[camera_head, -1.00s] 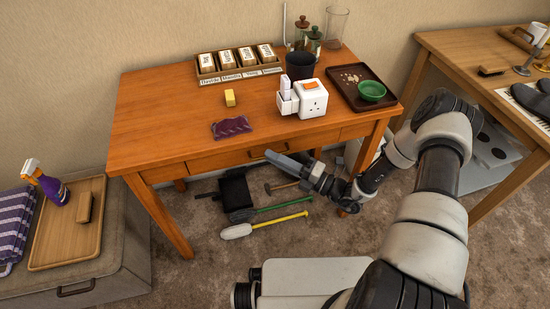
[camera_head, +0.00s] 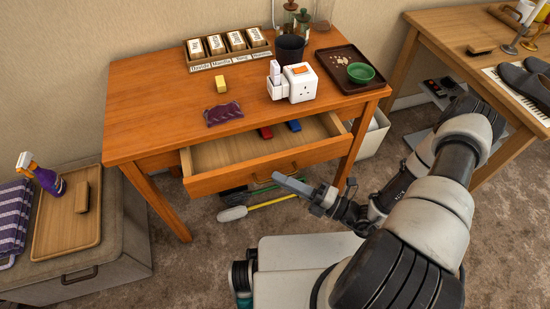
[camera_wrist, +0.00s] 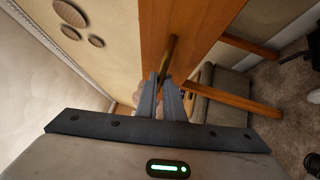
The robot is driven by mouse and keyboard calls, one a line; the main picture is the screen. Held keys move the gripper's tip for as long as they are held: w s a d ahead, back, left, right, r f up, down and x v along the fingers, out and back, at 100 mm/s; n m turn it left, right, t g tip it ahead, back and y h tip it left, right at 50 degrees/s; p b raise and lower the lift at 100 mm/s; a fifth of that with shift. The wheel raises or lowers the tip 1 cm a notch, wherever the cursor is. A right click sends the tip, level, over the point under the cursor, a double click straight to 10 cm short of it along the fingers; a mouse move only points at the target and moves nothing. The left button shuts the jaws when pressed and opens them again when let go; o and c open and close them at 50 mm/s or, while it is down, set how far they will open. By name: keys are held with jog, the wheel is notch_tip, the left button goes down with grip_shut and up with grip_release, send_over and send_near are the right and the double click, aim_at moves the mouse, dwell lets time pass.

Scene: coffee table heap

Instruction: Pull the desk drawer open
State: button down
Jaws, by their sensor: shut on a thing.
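The desk drawer (camera_head: 222,157) stands well open below the front of the orange-brown wooden desk (camera_head: 150,130). A red item (camera_head: 265,132) and a blue item (camera_head: 294,125) lie in its back right part. My gripper (camera_head: 277,178) is at the drawer's front panel, by the handle. In the wrist view my gripper (camera_wrist: 167,82) is shut on the brass-coloured drawer handle (camera_wrist: 169,55), with the fingertips around the bar. The drawer front (camera_wrist: 155,25) runs upright through that view. My fingers hide part of the handle in the head view.
On the desk stand a card box (camera_head: 228,49), a dark cup (camera_head: 290,48), a white socket block (camera_head: 299,83), a brown tray (camera_head: 334,58) with a green bowl (camera_head: 361,73), a yellow block (camera_head: 221,85) and a purple packet (camera_head: 223,113). Long-handled tools (camera_head: 233,214) lie on the floor beneath.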

jog(key=s+d, duration=0.2)
jog(key=s, duration=0.5)
jog(key=shift+s, duration=0.15)
jog(key=c, duration=1.9)
grip_release()
jog(key=shift+d, duration=0.15)
jog(key=v, duration=1.7)
jog(key=shift+s+d, duration=0.1)
jog(key=shift+s, duration=0.05)
